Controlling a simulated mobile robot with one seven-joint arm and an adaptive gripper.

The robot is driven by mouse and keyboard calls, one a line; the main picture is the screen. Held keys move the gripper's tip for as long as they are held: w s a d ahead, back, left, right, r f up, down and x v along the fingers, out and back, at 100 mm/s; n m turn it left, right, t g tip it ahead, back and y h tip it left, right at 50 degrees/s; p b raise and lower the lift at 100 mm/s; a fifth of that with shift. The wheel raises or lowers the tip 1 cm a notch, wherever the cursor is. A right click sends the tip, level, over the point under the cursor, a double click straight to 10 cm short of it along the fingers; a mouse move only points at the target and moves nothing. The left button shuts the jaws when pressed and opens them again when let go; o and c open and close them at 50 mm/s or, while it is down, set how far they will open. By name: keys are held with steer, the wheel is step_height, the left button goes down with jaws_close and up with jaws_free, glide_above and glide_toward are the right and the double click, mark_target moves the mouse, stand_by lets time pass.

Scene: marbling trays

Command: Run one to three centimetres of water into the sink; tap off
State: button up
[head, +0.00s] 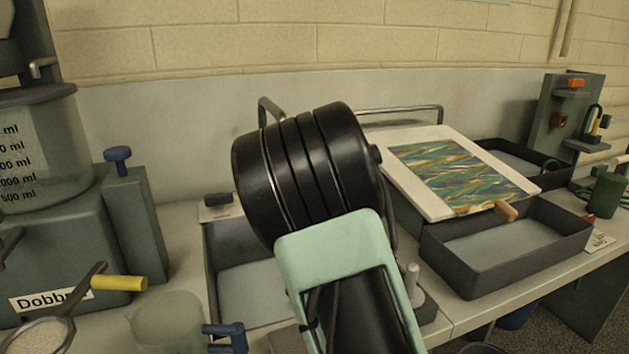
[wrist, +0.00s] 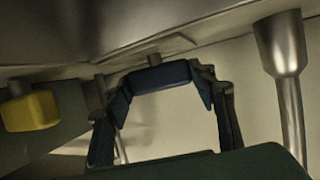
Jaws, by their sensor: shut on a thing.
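In the wrist view, my gripper (wrist: 165,100) is shut on a blue tap handle (wrist: 155,80), one dark finger on each side. A short metal stem joins the handle to the grey surface above. A yellow handle (wrist: 32,110) is apart at the left. A metal tap pipe (wrist: 278,45) with a wide collar stands at the right. In the head view, the tap's bent pipe (head: 264,103) shows behind my arm. The dark-rimmed sink (head: 209,268) is partly hidden by my arm, which also hides my gripper. I cannot tell whether water stands in the sink or is running.
A tilted board (head: 405,195) with a marbled sheet (head: 460,175) rests over a dark tray (head: 480,280) at right. A small grey-topped stand (head: 425,305) is close beside my arm.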

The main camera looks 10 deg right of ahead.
steer(key=shift+d+r+n+y+p, duration=0.1)
steer(key=shift+d+n+y+p, duration=0.1)
steer(key=shift+n+y+p, duration=1.3)
steer(key=shift+m+p, duration=0.4)
steer(key=shift+p, duration=0.35)
steer(key=shift+a+f+n+y+p, duration=0.1)
steer(key=shift+f+n+y+p, duration=0.2)
steer(key=shift+n+y+p, duration=0.75)
steer(key=o, duration=1.2)
steer(key=shift+m+h+p, duration=0.35)
steer(key=shift+h, duration=0.1)
steer(key=shift+c, duration=0.2)
steer(key=shift+r, duration=0.1)
steer(key=shift+s+d+r, duration=0.2)
steer(key=shift+s+r, duration=0.1)
steer(key=shift+s, duration=0.15)
steer(key=v, duration=1.1)
steer(key=shift+w, duration=0.1)
